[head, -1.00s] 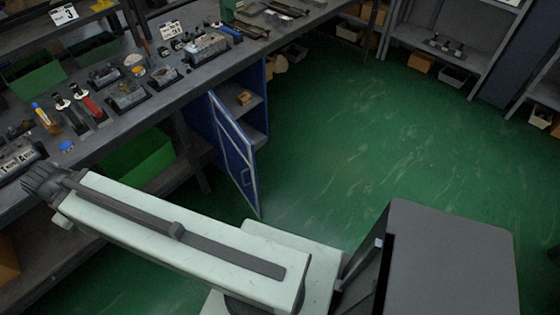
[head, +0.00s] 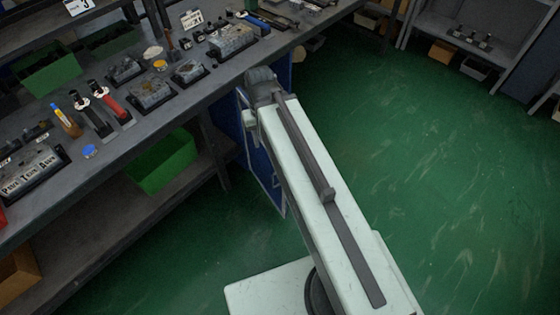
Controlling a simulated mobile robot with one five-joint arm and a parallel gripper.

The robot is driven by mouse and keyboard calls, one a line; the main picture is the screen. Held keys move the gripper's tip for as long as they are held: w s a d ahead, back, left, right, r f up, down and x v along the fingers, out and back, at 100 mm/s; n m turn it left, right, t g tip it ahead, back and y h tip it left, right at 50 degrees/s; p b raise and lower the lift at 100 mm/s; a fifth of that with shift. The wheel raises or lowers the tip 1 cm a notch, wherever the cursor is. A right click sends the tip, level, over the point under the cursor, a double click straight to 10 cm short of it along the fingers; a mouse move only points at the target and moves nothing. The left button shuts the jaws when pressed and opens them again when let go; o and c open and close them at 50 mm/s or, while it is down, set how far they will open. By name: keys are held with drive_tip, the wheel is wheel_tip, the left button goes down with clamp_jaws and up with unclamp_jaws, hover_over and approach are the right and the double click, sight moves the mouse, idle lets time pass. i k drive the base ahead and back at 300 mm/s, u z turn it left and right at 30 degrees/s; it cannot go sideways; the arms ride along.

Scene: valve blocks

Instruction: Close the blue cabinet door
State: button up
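The blue cabinet (head: 297,73) stands under the workbench, mostly hidden behind my arm. Its blue door (head: 264,178) with a pale edge shows to the left of my arm, below the bench top. A second ago the door stood swung open; now I cannot tell its exact angle because my arm covers much of it. My gripper (head: 249,104) is at the far end of my pale arm, near the bench's front edge and over the upper part of the door in the picture. Its fingers are not clear, and I cannot tell whether it touches the door.
The workbench top (head: 205,104) holds several valve blocks and tools. A green bin (head: 163,165) sits on the lower shelf left of the cabinet. Grey shelving (head: 485,62) stands at the back right. The green floor (head: 430,180) on the right is clear.

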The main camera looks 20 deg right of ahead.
sight(260, 164)
drive_tip(key=z, duration=0.15)
drive_tip(key=i, duration=1)
drive_tip(key=u, duration=0.05)
